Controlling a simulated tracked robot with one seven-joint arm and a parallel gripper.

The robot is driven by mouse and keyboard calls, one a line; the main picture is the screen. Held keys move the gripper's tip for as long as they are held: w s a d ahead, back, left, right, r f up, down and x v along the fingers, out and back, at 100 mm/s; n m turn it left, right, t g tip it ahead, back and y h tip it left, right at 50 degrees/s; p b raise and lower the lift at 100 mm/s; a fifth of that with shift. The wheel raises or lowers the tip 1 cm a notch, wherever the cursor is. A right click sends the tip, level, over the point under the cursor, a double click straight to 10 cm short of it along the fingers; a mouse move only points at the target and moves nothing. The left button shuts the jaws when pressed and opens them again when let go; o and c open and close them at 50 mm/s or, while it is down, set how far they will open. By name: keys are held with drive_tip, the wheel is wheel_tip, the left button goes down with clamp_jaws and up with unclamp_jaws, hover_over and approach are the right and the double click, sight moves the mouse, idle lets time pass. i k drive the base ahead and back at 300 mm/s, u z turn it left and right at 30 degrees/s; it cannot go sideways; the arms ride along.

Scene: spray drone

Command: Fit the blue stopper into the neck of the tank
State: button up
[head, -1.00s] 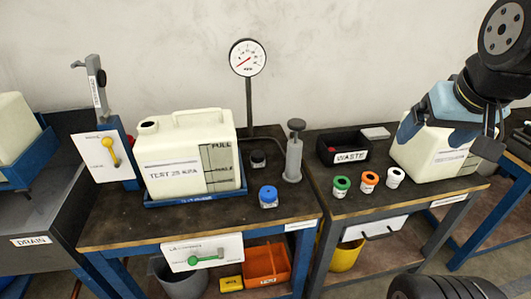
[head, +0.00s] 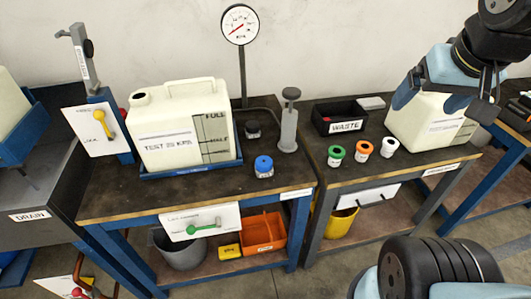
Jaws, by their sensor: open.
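The blue stopper (head: 264,166) stands upright on the dark bench top, to the right of the tank in the middle. The cream tank (head: 165,146) sits in a blue tray (head: 190,169), labelled as a test tank. Its open neck (head: 139,98) is at its top left and looks empty. My gripper (head: 440,98) is at the upper right, in front of a second cream tank (head: 411,127), well away from the stopper. Its fingers are apart, and I see nothing held between them.
A pressure gauge (head: 240,24) rises behind. Green (head: 335,155), orange (head: 364,150) and white (head: 389,147) caps and a waste bin (head: 340,122) are on the right bench. A yellow-handled lever panel (head: 99,126) flanks the tank.

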sight(263, 164)
drive_tip(key=z, duration=1.9)
drive_tip(key=i, duration=0.1)
drive_tip(key=u, duration=3.3)
